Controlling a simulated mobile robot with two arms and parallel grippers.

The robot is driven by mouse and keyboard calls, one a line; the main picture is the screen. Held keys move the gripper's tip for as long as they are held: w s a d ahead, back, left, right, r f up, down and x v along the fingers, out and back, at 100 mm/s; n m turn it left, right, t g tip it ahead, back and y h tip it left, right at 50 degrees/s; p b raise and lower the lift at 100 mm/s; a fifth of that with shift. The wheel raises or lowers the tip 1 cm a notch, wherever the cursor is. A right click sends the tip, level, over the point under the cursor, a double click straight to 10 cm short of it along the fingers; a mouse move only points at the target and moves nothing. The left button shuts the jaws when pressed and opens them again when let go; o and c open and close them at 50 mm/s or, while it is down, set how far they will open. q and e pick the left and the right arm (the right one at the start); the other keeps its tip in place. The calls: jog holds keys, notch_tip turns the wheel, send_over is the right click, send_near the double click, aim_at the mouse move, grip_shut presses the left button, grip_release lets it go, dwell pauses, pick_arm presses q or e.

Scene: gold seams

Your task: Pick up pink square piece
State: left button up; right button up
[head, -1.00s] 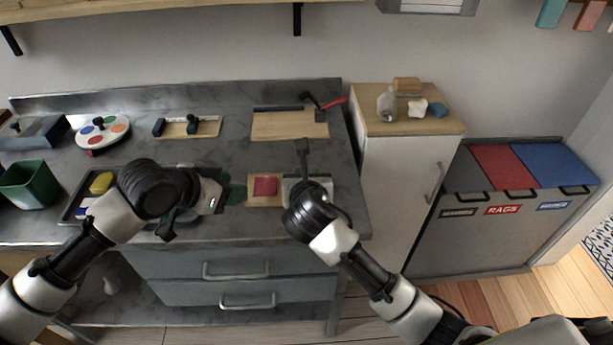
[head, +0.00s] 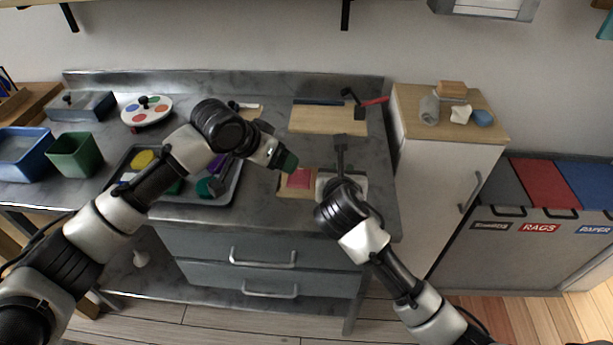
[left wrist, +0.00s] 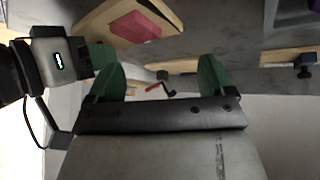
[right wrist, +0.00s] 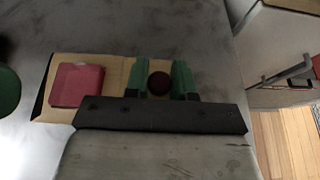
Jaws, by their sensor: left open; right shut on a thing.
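The pink square piece (head: 299,179) lies flat on a small wooden board (head: 284,189) near the bench's front edge. It also shows in the left wrist view (left wrist: 135,27) and the right wrist view (right wrist: 77,85). My left gripper (left wrist: 161,75) is open and empty, its green fingers apart. In the head view its tip (head: 288,161) is just above and behind the piece, apart from it as far as I can tell. My right gripper (right wrist: 158,78) is shut on a dark round knob (right wrist: 159,84) at the board's right part. My right wrist hides the knob in the head view.
A tray (head: 232,185) with coloured pieces is left of the board. A green bin (head: 76,155) and a paint-spot disc (head: 147,112) stand further left. A cabinet (head: 450,150) stands right.

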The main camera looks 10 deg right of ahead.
pick_arm(q)
jog(key=d+r+n+y, duration=0.1)
jog(key=w+d+r+n+g+y, duration=0.2)
jog(key=d, duration=0.1)
jog(key=shift+r+y, duration=0.1)
jog(key=shift+y, duration=0.2)
notch_tip(320, 180, up, 3)
jog(key=s+d+n+g+y, duration=0.1)
jog(key=d+n+g+y, duration=0.1)
jog(key=n, duration=0.1)
send_over(299, 175)
jog(key=shift+y, duration=0.3)
jog(key=f, duration=0.6)
jog(key=shift+w+d+f, duration=0.15)
jog(key=shift+d+f, duration=0.05)
jog(key=shift+d, duration=0.15)
jog(key=f, duration=0.5)
jog(key=shift+a, duration=0.25)
jog(key=shift+f, duration=0.25)
jog(key=shift+c, duration=0.3)
jog(key=shift+s+f, duration=0.15)
jog(key=shift+s, duration=0.05)
jog(key=c, duration=1)
pick_arm(e)
jog(key=shift+r, duration=0.15)
